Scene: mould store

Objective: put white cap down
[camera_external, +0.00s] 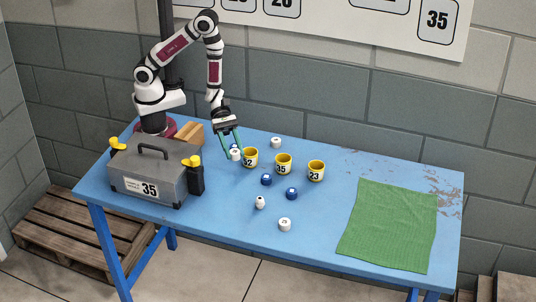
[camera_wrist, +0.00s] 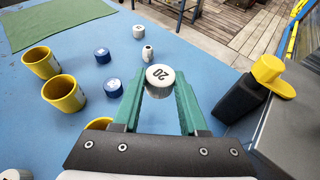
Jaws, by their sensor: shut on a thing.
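My gripper (camera_external: 235,152) points down beside the leftmost yellow cup. Its green fingers are shut on a white cap (camera_wrist: 160,75) marked 20, which sits between the fingertips in the wrist view. The held cap also shows at the fingertips in the external view, left of the cup marked 32 (camera_external: 250,158). I cannot tell whether its underside touches the table. Other white caps are on the table: one behind the cups (camera_external: 276,142) and one near the front (camera_external: 285,224).
Yellow cups 35 (camera_external: 283,164) and 23 (camera_external: 316,171) stand to the right. Two blue caps (camera_external: 266,179) (camera_external: 292,193) and a small white piece (camera_external: 260,203) lie in front. A green cloth (camera_external: 390,225) lies right on the blue table (camera_external: 215,215).

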